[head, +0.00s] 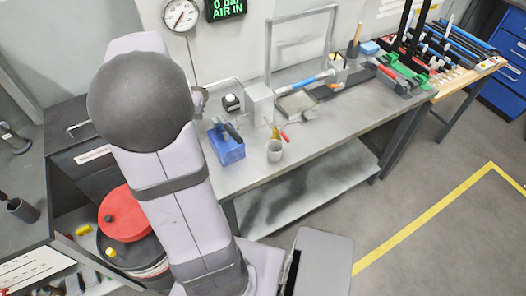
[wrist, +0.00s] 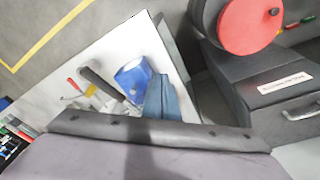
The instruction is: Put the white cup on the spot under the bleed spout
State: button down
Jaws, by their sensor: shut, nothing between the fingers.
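No marked spot under the spout can be made out. In the wrist view the red handle (wrist: 73,85) shows small, and I cannot clearly pick out the cup. The dark edge of my gripper (wrist: 150,127) fills the bottom of the wrist view, with nothing held. It is apart from the bench things.
A blue box (head: 226,146) with a black-handled tool stands left of the cup; it also shows in the wrist view (wrist: 132,76). A grey block (head: 259,104) and a metal tray (head: 297,105) are behind. A red-lidded drum (head: 126,213) stands at left. The right front bench is fairly clear.

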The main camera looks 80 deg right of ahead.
aim_at(272, 148)
jog(key=s+d+m, duration=0.1)
jog(key=s+d, duration=0.1)
jog(key=s+d+r+m, duration=0.1)
jog(key=s+d, duration=0.2)
jog(key=s+d+m, duration=0.2)
jog(key=d, duration=0.1)
jog(key=shift+s+r+g, duration=0.3)
jog(key=shift+s+r, duration=0.05)
jog(key=s+f+m, duration=0.1)
jog(key=s+f, duration=0.1)
jog(key=f, duration=0.4)
jog(key=s+f+m+y, duration=0.1)
jog(key=s+f+m, duration=0.1)
jog(key=f, duration=0.4)
jog(key=s+f+m, duration=0.1)
jog(key=s+f, duration=0.2)
jog(key=f, duration=0.2)
jog(key=shift+s+a+f+m+t+y+b, duration=0.3)
jog(key=shift+s+f+t+y, duration=0.05)
jog(key=shift+f+t+y, duration=0.05)
jog(key=s+d+p, duration=0.1)
jog(key=d, duration=0.1)
jog(key=shift+s+d+p, duration=0.3)
jog(key=shift+s+p, duration=0.05)
jog(key=shift+s+d, duration=0.3)
jog(key=shift+d, duration=0.15)
